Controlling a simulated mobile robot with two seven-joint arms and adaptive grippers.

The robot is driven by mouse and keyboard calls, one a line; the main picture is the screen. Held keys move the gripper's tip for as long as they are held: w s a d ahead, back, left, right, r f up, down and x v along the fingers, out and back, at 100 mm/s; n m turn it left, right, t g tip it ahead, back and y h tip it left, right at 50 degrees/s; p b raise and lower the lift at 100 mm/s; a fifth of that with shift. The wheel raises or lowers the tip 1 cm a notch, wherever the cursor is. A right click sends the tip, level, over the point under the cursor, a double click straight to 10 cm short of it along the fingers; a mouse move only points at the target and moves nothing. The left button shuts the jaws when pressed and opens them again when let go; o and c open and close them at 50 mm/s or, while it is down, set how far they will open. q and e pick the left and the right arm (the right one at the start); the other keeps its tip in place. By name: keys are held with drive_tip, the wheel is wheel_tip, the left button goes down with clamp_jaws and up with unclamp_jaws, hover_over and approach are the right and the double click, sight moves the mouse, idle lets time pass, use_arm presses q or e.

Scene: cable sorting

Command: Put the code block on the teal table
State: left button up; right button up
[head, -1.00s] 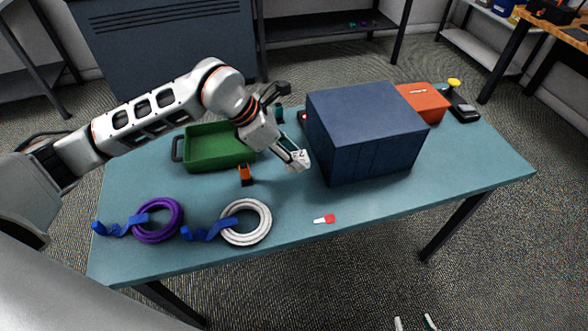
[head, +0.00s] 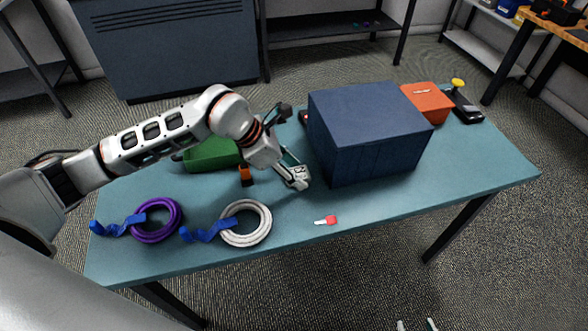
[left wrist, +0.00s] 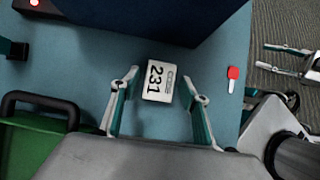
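The code block (left wrist: 158,86) is a small white block with "231" on its face. In the left wrist view it lies over the teal table (left wrist: 115,55), between the fingertips of my left gripper (left wrist: 161,76), with a gap on each side. In the head view the block (head: 299,173) is partly hidden by the fingers of my left gripper (head: 295,180), low at the teal table (head: 330,245), left of the blue box. Full contact with the table is hard to tell. My right gripper (head: 416,325) is open and empty beyond the table's front edge.
A large blue box (head: 365,130) stands close to the right. An orange case (head: 428,103) is at back right. The front right is clear.

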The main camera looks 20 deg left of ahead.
idle(0.3)
use_arm(q)
drive_tip(key=shift+a+r, duration=0.1)
drive_tip(key=shift+r, duration=0.2)
drive_tip(key=p+v, duration=0.1)
drive_tip(key=v, duration=1)
drive_tip(key=shift+s+r+p, duration=0.2)
drive_tip(key=shift+p, duration=0.1)
drive_tip(key=shift+a, duration=0.1)
